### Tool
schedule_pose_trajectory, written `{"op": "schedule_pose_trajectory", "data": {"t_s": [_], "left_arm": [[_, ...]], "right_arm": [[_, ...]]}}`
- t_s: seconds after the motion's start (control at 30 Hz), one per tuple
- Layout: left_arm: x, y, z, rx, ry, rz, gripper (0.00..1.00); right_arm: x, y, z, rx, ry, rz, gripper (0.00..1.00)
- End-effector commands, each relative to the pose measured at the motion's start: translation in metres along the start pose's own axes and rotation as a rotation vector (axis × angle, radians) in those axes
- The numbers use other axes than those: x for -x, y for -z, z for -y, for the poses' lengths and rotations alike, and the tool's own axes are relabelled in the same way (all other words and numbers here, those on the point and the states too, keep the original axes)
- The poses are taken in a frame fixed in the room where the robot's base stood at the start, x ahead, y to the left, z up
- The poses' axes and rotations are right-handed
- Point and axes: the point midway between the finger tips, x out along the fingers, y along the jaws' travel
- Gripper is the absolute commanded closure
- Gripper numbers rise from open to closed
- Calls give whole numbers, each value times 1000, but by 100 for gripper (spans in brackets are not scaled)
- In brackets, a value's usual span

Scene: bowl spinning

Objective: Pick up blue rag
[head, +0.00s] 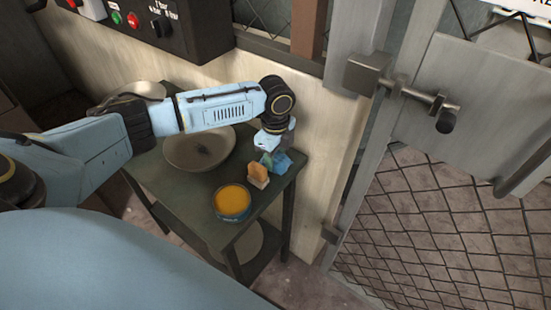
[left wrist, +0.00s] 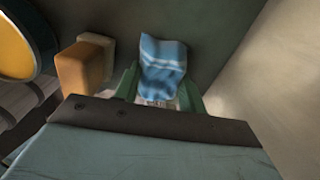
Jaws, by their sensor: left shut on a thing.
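The blue rag (head: 278,163) is at the right side of the small dark table (head: 206,225) in the head view. My left gripper (head: 273,155) reaches down onto it from above. In the left wrist view the rag (left wrist: 162,62) is a light and darker blue cloth between the two green fingers of my left gripper (left wrist: 160,92), which is shut on it. I cannot tell whether the rag touches the tabletop. My right gripper is not in view.
An orange and tan block (head: 258,175) stands close beside the rag, and a can with orange content (head: 232,202) is just left of it. A wide bowl (head: 197,150) sits behind, partly under my arm. A wall and a mesh gate (head: 440,220) lie to the right.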

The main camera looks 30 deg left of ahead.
Motion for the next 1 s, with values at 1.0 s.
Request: {"op": "schedule_pose_trajectory", "data": {"t_s": [1.0], "left_arm": [[100, 0, 0, 1, 0, -1, 82]], "right_arm": [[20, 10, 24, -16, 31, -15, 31]]}}
